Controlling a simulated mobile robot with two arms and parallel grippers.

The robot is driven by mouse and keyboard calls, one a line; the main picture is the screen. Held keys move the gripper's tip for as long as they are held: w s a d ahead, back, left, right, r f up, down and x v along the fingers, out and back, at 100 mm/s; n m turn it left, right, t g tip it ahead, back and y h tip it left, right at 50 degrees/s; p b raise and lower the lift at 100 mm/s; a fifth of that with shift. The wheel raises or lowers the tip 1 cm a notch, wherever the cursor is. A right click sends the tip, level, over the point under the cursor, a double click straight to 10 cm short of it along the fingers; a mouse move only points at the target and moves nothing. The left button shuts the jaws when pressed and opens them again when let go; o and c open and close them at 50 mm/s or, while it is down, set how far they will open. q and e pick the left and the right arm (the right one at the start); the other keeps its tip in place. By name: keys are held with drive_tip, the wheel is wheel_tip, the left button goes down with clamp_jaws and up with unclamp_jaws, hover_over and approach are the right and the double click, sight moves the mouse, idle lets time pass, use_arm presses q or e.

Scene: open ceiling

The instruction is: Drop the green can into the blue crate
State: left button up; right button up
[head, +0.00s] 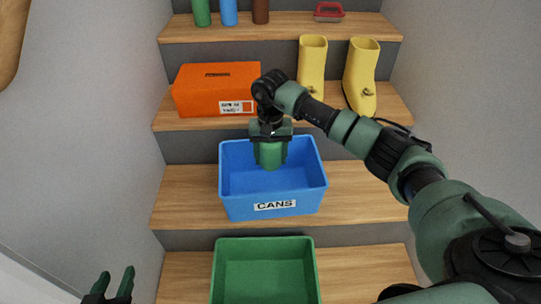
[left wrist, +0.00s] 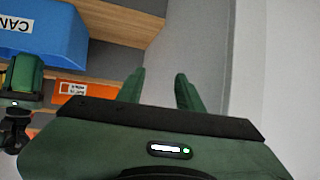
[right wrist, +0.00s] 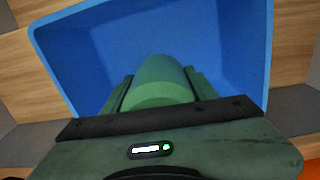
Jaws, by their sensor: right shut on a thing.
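The green can (head: 270,156) is held in my right gripper (head: 271,160), over the open blue crate (head: 275,207) labelled CANS. In the right wrist view the can (right wrist: 160,82) sits between the two fingers, with the crate's blue interior (right wrist: 90,50) beyond it. I cannot tell how far the can's lower end is from the crate floor. The crate looks otherwise empty where it shows. My left gripper (head: 108,290) is at the bottom left of the head view, empty, with its fingers apart; they also show in the left wrist view (left wrist: 160,92).
The crate stands on a wooden step. A green crate (head: 264,243) is on the step below. An orange box (head: 205,95) and yellow boots (head: 361,78) are on the step above. Several cans (head: 229,12) and a red-rimmed container (head: 329,12) are higher up. Walls flank the steps.

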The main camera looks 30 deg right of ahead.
drive_tip(key=o, duration=1.4)
drive_tip(key=shift+r, duration=0.35)
wheel_tip(320, 180, up, 6)
drive_tip(key=shift+r+p, duration=0.1)
drive_tip(key=shift+p, duration=0.7)
drive_tip(key=shift+r, duration=0.5)
use_arm(q)
drive_tip(key=s+a+f+g+y, duration=0.1)
drive_tip(key=s+a+f+g, duration=0.1)
drive_tip(key=s+f+g, duration=0.2)
drive_tip(key=shift+s+a+f, duration=0.25)
drive_tip(key=shift+s+f, duration=0.35)
drive_tip(key=shift+s, duration=0.65)
use_arm(e)
drive_tip(key=shift+f, duration=0.1)
